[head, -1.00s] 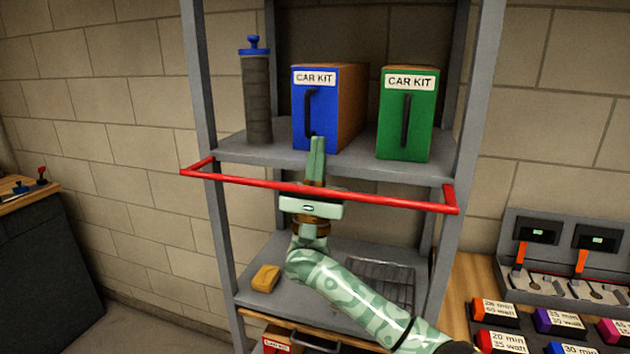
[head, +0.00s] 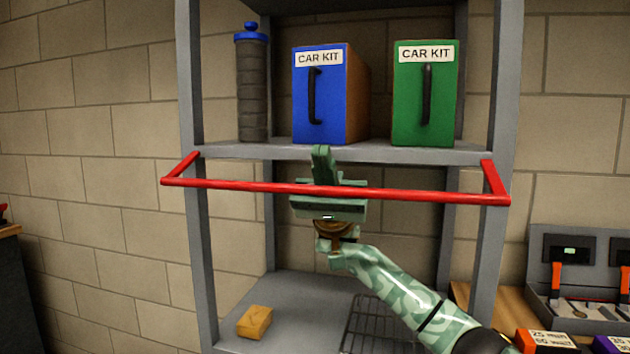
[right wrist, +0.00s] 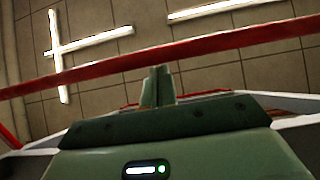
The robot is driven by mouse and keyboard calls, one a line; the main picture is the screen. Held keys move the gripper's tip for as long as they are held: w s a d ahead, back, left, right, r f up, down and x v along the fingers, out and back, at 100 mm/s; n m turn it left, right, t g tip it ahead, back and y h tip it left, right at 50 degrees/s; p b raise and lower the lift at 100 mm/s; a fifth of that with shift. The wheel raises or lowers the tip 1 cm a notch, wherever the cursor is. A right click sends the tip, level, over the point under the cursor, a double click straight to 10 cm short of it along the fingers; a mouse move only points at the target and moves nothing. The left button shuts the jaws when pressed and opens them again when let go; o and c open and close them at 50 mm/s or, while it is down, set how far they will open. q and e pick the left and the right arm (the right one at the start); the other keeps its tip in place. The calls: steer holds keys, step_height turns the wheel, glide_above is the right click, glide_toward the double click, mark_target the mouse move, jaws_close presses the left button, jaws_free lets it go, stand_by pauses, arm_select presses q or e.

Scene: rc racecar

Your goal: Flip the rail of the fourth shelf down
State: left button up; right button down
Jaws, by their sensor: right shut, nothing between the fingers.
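The red rail (head: 420,195) runs across the front of the grey shelf (head: 390,153) that bears the two car kit boxes. It stands out from the uprights at about shelf height, with short side arms. My right gripper (head: 321,150) is shut and empty, its fingers pointing up. In the head view the rail crosses in front of the gripper body, and the fingers show between rail and shelf edge. In the right wrist view the shut fingers (right wrist: 157,75) point up just below the rail (right wrist: 215,42). I cannot tell whether they touch. My left gripper is not in view.
The shelf holds a dark cylinder (head: 252,90) with a blue cap, a blue car kit box (head: 318,110) and a green one (head: 420,110). The shelf below has a yellow block (head: 254,322) and a wire rack (head: 375,325). A workbench stands at right.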

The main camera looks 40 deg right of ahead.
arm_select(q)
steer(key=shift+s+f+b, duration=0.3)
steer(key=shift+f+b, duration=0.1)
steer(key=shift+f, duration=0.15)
arm_select(e)
steer(key=shift+d+f+h, duration=0.15)
steer(key=shift+f+h, duration=0.15)
steer(key=shift+f, duration=0.45)
steer(key=shift+w+f, duration=0.1)
steer(key=shift+d+f, duration=0.1)
steer(key=shift+f, duration=0.2)
steer(key=shift+w+d+f, duration=0.1)
steer(key=shift+w+f, duration=0.05)
steer(key=shift+f, duration=0.05)
